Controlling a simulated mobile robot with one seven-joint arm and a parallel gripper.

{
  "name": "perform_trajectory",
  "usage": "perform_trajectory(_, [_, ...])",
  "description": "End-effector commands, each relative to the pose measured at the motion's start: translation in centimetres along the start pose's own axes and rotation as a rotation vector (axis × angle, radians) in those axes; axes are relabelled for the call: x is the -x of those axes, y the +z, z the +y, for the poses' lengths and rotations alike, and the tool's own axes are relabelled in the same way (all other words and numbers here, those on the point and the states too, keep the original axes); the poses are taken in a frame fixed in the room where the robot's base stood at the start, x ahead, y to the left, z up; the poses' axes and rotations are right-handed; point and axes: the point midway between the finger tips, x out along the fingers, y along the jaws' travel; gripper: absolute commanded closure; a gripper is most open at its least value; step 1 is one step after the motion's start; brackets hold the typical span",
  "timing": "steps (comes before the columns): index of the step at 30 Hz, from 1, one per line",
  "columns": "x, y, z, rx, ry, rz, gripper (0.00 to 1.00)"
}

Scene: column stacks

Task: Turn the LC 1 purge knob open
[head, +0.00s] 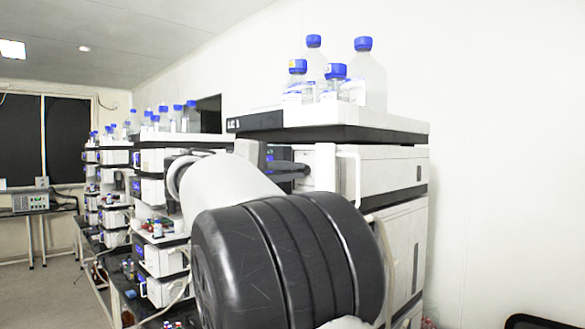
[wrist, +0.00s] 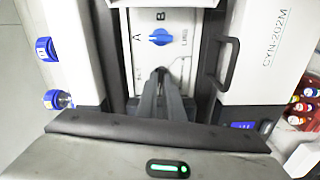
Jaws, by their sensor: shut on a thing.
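In the wrist view, my gripper (wrist: 161,73) is shut, its two dark fingers reaching to a white panel (wrist: 188,42) of the instrument stack. A small knob seems to be between the tips, mostly hidden, so its turn position cannot be told. A blue knob (wrist: 159,37) sits on the same panel just beyond the tips, apart from them, near the printed letters A and B. In the head view, my gripper (head: 288,168) reaches into the near stack (head: 385,170), below its dark top edge; the knobs are hidden there.
Bottles with blue caps (head: 365,72) stand on top of the near stack. A dark handle (wrist: 229,50) sticks out beside the panel in the wrist view. More stacks (head: 160,180) line the left. The floor (head: 45,285) at far left is clear.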

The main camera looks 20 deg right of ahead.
Motion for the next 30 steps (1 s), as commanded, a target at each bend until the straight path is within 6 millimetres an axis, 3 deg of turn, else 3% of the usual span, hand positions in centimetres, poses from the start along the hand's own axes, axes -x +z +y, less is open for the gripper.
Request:
perform_trajectory(19, [0.04, -0.06, 0.02, 0.054, 0.001, 0.002, 1.0])
perform_trajectory(23, [0.04, -0.05, 0.01, 0.054, 0.001, 0.002, 0.74])
perform_trajectory(30, [0.02, -0.03, -0.01, 0.054, 0.001, 0.001, 0.74])
